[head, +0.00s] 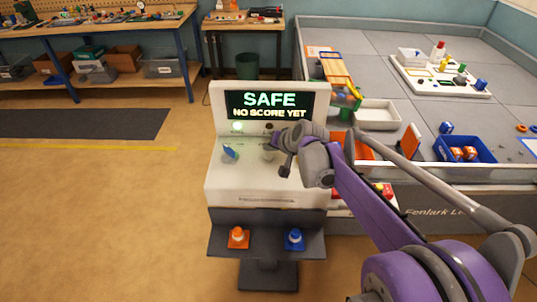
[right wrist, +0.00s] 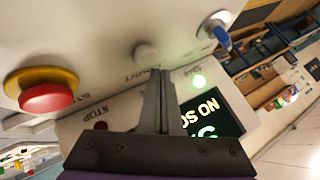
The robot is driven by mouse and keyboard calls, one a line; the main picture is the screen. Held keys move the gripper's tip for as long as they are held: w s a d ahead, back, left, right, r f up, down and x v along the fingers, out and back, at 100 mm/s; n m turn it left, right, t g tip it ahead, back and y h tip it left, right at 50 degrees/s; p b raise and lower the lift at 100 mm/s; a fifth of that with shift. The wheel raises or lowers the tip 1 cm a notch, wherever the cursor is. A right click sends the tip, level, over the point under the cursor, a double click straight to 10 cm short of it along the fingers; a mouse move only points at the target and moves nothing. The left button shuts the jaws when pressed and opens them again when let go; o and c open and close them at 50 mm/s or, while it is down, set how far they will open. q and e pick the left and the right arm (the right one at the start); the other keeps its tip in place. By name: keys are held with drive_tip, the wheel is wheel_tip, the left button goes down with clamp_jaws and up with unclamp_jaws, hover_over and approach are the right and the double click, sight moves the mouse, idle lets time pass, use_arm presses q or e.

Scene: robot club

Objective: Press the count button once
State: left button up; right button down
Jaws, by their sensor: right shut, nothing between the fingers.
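The control console (head: 225,185) stands upright, and its screen (head: 268,103) reads "SAFE, NO SCORE YET". In the right wrist view the pale round count button (right wrist: 146,53) sits on the white panel beside the word COUNT. My right gripper (head: 284,160) is over the panel with its fingers shut and empty. In the right wrist view the closed fingertips (right wrist: 156,74) are close to the count button, just below it in the picture. I cannot tell whether they touch it. My left gripper is not in view.
A red stop button (right wrist: 48,95) on a yellow base and a blue switch (right wrist: 220,38) flank the count button. A green lamp (right wrist: 199,81) is lit. A walled grey field (head: 370,60) lies right.

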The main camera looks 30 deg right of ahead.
sight(270, 157)
drive_tip(key=shift+f, duration=0.1)
idle(0.6)
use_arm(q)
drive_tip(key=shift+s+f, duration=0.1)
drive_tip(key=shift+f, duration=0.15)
use_arm(e)
drive_tip(key=shift+f, duration=0.35)
use_arm(q)
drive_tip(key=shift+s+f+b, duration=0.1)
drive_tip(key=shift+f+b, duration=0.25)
drive_tip(key=shift+b, duration=0.15)
use_arm(e)
drive_tip(key=shift+f, duration=0.55)
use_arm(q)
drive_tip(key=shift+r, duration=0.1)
use_arm(e)
drive_tip(key=shift+r, duration=0.1)
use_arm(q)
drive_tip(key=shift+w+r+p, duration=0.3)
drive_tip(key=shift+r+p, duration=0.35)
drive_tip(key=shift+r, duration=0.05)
use_arm(e)
drive_tip(key=shift+r, duration=0.85)
